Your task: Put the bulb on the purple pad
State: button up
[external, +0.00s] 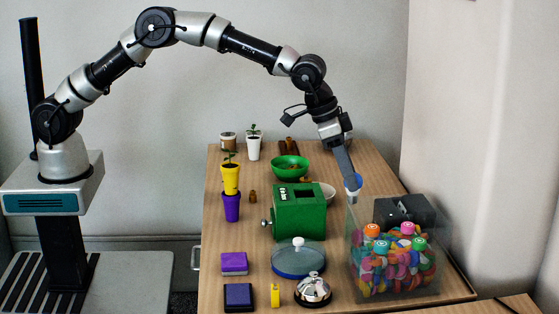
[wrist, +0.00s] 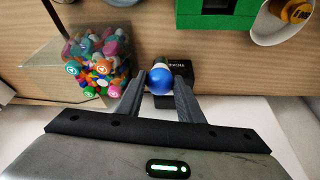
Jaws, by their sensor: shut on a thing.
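My gripper (external: 352,182) is shut on a blue bulb (wrist: 160,80). The bulb sits between the two grey fingers (wrist: 159,84) in the wrist view. In the external view only a bit of the bulb (external: 354,181) shows at the fingertips, above the right side of the table. The purple pad (external: 234,262) lies flat at the front left of the table, well to the left of and nearer than my gripper. It is not visible in the wrist view.
A clear bin of colourful caps (external: 393,275) and a black box (external: 410,212) stand below right of my gripper. A green box (external: 298,212), a glass-lidded dish (external: 298,262), a bell (external: 313,290), a yellow bottle (external: 275,295) and a dark blue pad (external: 238,297) occupy the middle and front.

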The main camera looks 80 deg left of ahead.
notch_tip(320, 180, up, 7)
jog(key=shift+r, duration=0.15)
jog(key=s+d, duration=0.7)
jog(key=s, duration=0.4)
jog(key=b, duration=0.4)
send_over(229, 259)
jog(key=shift+m, duration=0.3)
jog(key=shift+f, duration=7.75)
jog(key=shift+f, duration=0.1)
jog(key=shift+f, duration=0.15)
jog(key=o, duration=0.9)
jog(key=shift+c, duration=0.2)
